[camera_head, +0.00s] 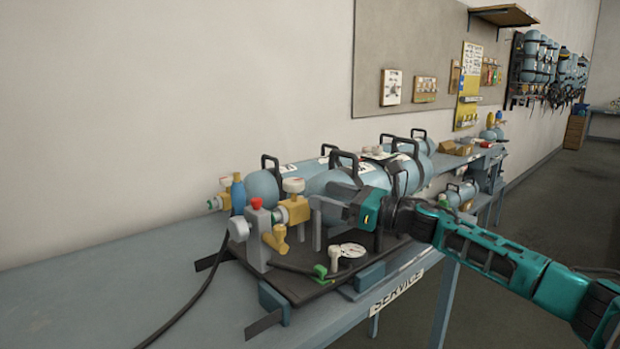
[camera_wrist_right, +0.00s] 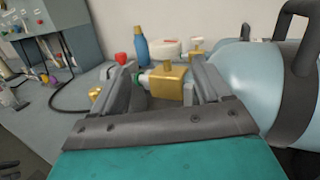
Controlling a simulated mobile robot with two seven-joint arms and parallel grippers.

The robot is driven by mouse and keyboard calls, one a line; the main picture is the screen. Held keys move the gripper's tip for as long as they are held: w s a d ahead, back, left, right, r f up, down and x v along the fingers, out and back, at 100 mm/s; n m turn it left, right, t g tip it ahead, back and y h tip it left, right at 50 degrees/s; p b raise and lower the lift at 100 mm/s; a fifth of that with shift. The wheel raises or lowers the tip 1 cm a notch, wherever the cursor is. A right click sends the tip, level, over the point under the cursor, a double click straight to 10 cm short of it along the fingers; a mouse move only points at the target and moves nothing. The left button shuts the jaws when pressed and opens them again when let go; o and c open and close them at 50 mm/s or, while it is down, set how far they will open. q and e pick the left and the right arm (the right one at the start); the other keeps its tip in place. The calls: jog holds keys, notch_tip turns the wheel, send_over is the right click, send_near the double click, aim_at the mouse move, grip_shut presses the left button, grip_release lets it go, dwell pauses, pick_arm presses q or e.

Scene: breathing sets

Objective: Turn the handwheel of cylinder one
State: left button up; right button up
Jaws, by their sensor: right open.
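A cream handwheel (camera_head: 293,185) sits on top of that valve. A second cream handwheel (camera_head: 225,182) is farther back, on another cylinder's valve. I cannot read which cylinder is number one. My right gripper (camera_head: 318,218) is open beside the near valve, to its right. In the right wrist view, the near handwheel (camera_wrist_right: 165,48) and brass valve (camera_wrist_right: 168,84) appear between and beyond the open fingers (camera_wrist_right: 163,85). I cannot tell whether they touch. My left gripper is out of view.
A grey block with a red knob (camera_head: 256,204) stands left of the valve. A round gauge (camera_head: 352,250) and a black hose (camera_head: 195,300) lie near the front. Black carry handles (camera_head: 345,158) rise from the cylinders. The bench's left part (camera_head: 90,290) is clear.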

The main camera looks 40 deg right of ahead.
jog(key=w+a+m+t+h+p, duration=0.2)
jog(key=a+t+h+p, duration=0.1)
jog(key=a+h, duration=0.15)
jog(key=m+g+h+p, duration=0.4)
jog(key=m+h+p, duration=0.2)
jog(key=m+h, duration=0.5)
send_near(295, 187)
jog(key=shift+n+h, duration=0.75)
jog(key=shift+n, duration=0.05)
jog(key=x, duration=1.1)
jog(key=shift+w+a+f, duration=0.2)
jog(key=shift+a+f, duration=0.1)
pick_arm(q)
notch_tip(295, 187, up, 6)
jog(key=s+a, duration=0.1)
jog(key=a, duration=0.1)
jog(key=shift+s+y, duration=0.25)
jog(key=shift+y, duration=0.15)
pick_arm(e)
jog(key=shift+x, duration=0.8)
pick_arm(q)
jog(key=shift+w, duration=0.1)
pick_arm(e)
jog(key=shift+a, duration=0.1)
jog(key=shift+c, duration=0.4)
